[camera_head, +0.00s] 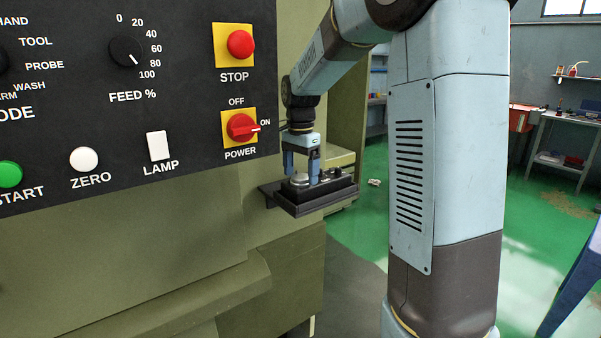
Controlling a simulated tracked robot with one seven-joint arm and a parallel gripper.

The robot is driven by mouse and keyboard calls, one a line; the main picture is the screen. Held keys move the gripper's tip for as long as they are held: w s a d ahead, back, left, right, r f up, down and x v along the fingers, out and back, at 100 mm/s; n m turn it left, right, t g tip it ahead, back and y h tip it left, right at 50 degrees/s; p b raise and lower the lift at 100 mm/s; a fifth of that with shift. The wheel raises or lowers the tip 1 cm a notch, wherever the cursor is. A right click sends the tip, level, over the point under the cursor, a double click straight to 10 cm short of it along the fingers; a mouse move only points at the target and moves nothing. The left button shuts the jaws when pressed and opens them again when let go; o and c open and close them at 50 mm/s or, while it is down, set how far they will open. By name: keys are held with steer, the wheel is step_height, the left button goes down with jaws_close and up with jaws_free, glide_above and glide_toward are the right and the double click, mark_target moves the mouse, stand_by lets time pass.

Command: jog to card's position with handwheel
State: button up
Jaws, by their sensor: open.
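A dark pendant box (303,201) sits on a bracket at the right side of the green machine. A small grey round part, which looks like the handwheel (299,181), is on its top. My gripper (301,173) points down over this round part. Its two blue fingers are open and apart, one on each side of the part as seen from here. I cannot tell whether they touch it. Small dark knobs show at the right of the box top. No card shows in this view.
A black control panel (188,110) on the machine front carries a red STOP button (240,44), a red POWER switch (242,127) turned to ON, and a FEED knob (125,51). My arm's thick column blocks the middle right. Green floor (365,220) lies beyond.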

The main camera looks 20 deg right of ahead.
steer(key=shift+f, duration=0.25)
steer(key=shift+c, duration=0.3)
steer(key=c, duration=1)
steer(key=shift+n, duration=0.4)
steer(key=n, duration=0.2)
steer(key=shift+n, duration=0.4)
steer(key=n, duration=0.3)
steer(key=shift+n, duration=0.3)
steer(key=n, duration=0.7)
